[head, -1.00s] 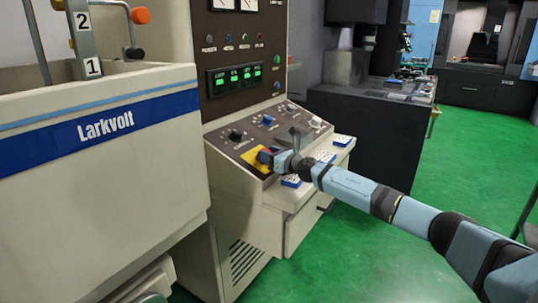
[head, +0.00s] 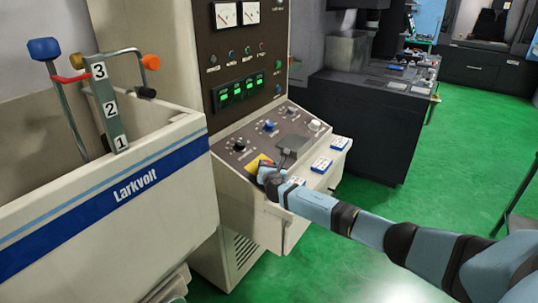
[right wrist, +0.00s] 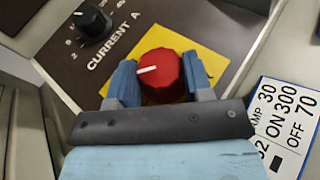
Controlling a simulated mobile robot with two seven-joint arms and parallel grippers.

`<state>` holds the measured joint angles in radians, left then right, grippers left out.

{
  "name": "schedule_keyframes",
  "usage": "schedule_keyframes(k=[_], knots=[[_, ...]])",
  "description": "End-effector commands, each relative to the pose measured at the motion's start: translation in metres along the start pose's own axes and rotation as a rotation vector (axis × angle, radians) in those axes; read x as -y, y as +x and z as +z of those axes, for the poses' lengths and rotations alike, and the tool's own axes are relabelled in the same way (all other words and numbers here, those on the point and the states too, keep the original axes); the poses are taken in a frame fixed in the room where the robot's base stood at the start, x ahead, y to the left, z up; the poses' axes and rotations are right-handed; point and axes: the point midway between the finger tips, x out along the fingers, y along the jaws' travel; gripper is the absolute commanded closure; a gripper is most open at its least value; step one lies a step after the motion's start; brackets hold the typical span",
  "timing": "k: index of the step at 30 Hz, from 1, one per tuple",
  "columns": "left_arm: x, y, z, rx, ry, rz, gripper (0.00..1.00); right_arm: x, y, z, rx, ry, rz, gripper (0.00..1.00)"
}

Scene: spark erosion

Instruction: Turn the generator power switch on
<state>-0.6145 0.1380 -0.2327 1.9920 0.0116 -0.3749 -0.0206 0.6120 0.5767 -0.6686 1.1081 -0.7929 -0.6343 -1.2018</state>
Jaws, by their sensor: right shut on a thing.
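The generator power switch is a red round knob (right wrist: 162,78) with a white mark, on a yellow plate (right wrist: 205,62) in the right wrist view. The mark points left in that view. In the head view the yellow plate (head: 256,162) is on the sloped panel, and the knob is mostly hidden by my gripper. My right gripper (head: 267,174) is at the knob, its two blue fingers on either side, shut on it. My left gripper is not in view.
A black CURRENT knob (right wrist: 92,20) sits beside the yellow plate. Blue-and-white cards (head: 321,164) lie on the ledge below the panel. The Larkvolt tank (head: 110,200) with levers stands at left.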

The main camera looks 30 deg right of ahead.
Motion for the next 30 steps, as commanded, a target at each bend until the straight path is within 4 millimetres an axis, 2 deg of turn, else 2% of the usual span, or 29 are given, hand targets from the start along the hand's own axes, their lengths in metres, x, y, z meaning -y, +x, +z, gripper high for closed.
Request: schedule_keyframes(k=[1, 3, 12, 21, 30], knots=[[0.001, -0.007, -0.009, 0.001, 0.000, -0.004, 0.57, -0.004, -0.001, 0.004, -0.002, 0.018, -0.043, 0.77], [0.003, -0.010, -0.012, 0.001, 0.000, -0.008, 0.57, -0.005, -0.001, 0.003, -0.003, 0.040, -0.106, 0.77], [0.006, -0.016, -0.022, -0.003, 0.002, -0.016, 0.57, -0.008, 0.001, 0.001, -0.001, 0.137, -0.373, 0.78], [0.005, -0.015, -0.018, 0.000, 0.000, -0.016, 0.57, -0.010, 0.003, 0.000, -0.001, 0.223, -0.612, 0.78], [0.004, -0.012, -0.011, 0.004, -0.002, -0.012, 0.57, -0.010, 0.005, 0.001, 0.001, 0.276, -0.766, 0.78]])
